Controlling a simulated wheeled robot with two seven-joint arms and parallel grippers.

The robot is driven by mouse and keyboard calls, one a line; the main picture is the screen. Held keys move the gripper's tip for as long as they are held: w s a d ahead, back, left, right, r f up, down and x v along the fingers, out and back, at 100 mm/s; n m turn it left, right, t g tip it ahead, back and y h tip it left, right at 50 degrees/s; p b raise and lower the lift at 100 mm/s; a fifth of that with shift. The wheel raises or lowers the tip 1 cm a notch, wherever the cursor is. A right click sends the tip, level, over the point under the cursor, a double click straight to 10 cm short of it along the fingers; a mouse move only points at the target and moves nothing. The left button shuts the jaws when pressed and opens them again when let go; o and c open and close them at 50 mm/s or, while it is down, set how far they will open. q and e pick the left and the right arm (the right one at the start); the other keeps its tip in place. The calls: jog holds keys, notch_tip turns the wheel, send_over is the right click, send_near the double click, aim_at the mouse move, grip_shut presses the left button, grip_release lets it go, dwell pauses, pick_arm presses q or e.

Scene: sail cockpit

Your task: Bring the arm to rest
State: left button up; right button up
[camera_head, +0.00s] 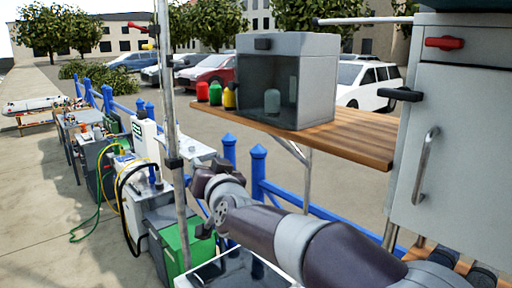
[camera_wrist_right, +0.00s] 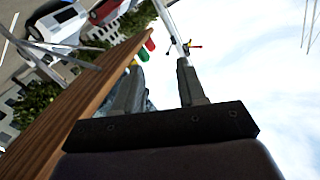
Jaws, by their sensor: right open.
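My right arm reaches in from the lower right in the head view. Its dark gripper (camera_head: 204,182) is near the middle, below and left of the wooden shelf and close to the upright metal pole (camera_head: 172,130). In the right wrist view the two fingers of the right gripper (camera_wrist_right: 160,72) stand apart with nothing held between them. The shelf's edge (camera_wrist_right: 95,85) runs along the left of that view, with sky on the right. My left gripper is not in view.
The shelf (camera_head: 360,135) carries a grey glass-fronted box (camera_head: 290,80) and red, green (camera_head: 215,93) and yellow bottles. A white cabinet (camera_head: 455,140) with a handle stands right. A blue railing (camera_head: 258,170) and a green-and-grey unit (camera_head: 185,245) lie near my arm.

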jog(key=s+d+f+g+h+b, duration=0.1)
jog(key=s+d+f+g, duration=0.3)
jog(key=f, duration=0.6)
jog(key=s+d+f+n+g+h+b, duration=0.1)
jog(key=s+d+f+g+h+b, duration=0.3)
jog(key=f, duration=0.7)
jog(key=s+d+f+g+y+p, duration=0.1)
jog(key=s+d+f+g, duration=0.1)
jog(key=s+d+f, duration=0.6)
jog(key=s+d+f+m+g+h+b, duration=0.1)
jog(key=s+d+f+g+h+b, duration=0.2)
jog(key=s+d+f, duration=0.9)
notch_tip(320, 180, down, 3)
jog(key=shift+s+d+f+m+g+b, duration=0.15)
jog(key=shift+s+m+g+b, duration=0.3)
jog(key=shift+g+b, duration=0.55)
